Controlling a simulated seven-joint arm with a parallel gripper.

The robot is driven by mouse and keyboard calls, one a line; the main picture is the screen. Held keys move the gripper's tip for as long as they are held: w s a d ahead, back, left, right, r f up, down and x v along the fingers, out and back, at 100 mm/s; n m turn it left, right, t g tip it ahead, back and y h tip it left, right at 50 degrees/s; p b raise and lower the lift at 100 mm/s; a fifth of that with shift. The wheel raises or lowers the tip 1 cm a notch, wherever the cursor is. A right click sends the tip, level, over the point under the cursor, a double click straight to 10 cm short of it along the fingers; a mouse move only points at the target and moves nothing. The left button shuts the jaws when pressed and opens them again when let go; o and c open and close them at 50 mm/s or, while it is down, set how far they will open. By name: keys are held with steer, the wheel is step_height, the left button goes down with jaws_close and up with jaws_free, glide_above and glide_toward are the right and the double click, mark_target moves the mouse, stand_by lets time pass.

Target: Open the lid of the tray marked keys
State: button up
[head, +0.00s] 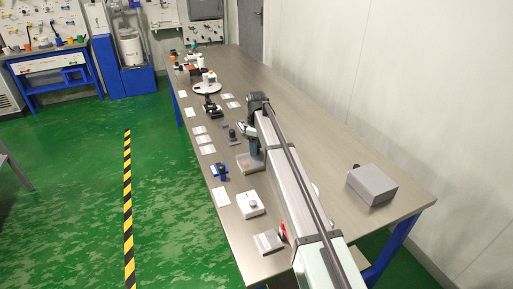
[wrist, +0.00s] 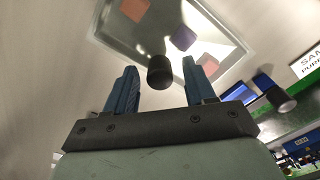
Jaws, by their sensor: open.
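A shallow tray (wrist: 225,42) with a clear lid shows in the wrist view, with orange, purple and red square pieces visible through the lid. A black cylindrical knob (wrist: 160,73) stands on the lid. My gripper (wrist: 159,66) is open, with one blue finger on each side of the knob and visible gaps between. In the head view, my gripper (head: 246,150) is over a small pale tray (head: 243,166) near the table's left edge. No keys marking can be read. My arm hides part of the table.
In the head view, a white box with a knob (head: 250,205), a grey box (head: 268,242) and a blue device (head: 221,171) stand nearby. A larger grey box (head: 373,184) is at right. The table's right half (head: 320,130) is mostly clear.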

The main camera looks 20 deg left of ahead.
steer(key=shift+f, duration=0.25)
steer(key=shift+c, duration=0.3)
jaws_close()
